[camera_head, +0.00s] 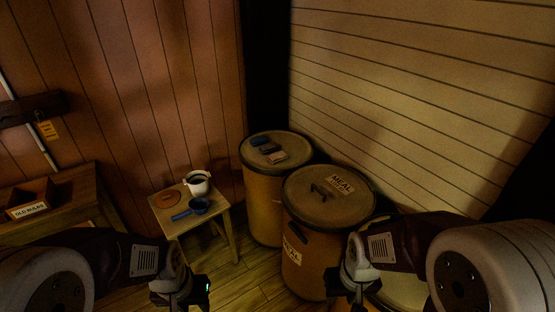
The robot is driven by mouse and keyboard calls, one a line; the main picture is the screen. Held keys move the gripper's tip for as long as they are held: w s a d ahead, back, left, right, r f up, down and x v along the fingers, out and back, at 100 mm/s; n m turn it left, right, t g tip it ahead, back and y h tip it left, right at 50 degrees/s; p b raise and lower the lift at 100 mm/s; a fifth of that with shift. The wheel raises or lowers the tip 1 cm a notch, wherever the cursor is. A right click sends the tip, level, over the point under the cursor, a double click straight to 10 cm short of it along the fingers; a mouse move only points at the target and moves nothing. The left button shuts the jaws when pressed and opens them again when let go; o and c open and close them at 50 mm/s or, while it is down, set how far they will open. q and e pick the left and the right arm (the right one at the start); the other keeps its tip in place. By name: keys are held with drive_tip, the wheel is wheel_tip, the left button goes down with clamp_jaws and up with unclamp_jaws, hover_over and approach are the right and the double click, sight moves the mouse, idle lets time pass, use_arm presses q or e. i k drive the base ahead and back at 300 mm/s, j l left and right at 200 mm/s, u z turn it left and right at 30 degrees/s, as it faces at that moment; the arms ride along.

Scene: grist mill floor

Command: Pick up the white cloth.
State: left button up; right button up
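My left gripper (192,292) is low in the picture, in front of the small stool and apart from the barrels. My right gripper (345,292) is low in front of the front barrel. Neither visibly holds anything; their fingertips are dark and partly cut off.
A front barrel (302,244) labelled MEAL, with a handled lid, stands right of the back barrel. A bench (82,188) with an OLD RULES box stands left.

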sight(275, 158)
drive_tip(key=i+j+u, duration=0.25)
drive_tip(key=i, duration=0.85)
drive_tip(key=i+u, duration=0.2)
drive_tip(key=i, duration=0.95)
